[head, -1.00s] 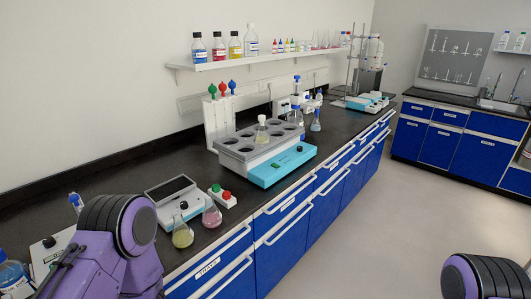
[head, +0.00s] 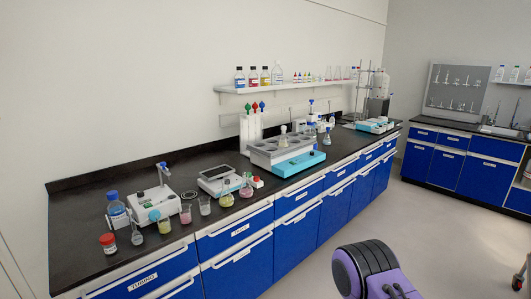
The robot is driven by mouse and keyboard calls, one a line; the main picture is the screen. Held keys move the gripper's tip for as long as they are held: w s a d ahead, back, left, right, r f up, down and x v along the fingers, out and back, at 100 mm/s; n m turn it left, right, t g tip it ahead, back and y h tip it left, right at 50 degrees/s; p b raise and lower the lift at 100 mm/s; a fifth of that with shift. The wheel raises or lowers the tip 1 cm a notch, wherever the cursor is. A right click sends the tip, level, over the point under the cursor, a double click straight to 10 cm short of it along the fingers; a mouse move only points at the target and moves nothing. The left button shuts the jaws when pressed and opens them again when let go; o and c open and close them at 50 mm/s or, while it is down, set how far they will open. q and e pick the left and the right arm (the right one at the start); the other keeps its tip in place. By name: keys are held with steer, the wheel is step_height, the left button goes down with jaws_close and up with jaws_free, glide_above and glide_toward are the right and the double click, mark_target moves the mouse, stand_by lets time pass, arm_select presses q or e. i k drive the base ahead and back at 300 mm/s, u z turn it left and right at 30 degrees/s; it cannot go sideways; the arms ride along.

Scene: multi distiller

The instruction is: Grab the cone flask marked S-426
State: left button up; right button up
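Several conical flasks stand on the black bench, and I cannot read S-426 on any of them. A yellow-filled flask (head: 226,199) and a pink-filled flask (head: 246,188) stand side by side near the front edge, by a balance. A small flask (head: 137,235) stands at the near left end. Another flask (head: 284,137) stands in the grey-topped water bath (head: 262,152). A flask with bluish liquid (head: 327,140) is beyond the bath. Neither gripper is in view; only a purple and black part of my arm shows at the lower right.
Beakers (head: 186,214), a stirrer (head: 155,203), a blue-capped bottle (head: 117,212) and a red-capped jar (head: 107,243) crowd the near left. The balance (head: 216,178) sits behind the flasks. A wall shelf (head: 290,86) holds bottles. Grey floor (head: 445,225) is open to the right.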

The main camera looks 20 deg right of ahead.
mark_target(327, 140)
steer(key=z, duration=0.85)
steer(key=i, duration=0.95)
steer(key=z, duration=1.4)
steer(key=i, duration=1.6)
steer(key=z, duration=0.25)
steer(key=i, duration=1.75)
steer(key=u, duration=1)
steer(key=i, duration=0.9)
steer(key=u, duration=0.9)
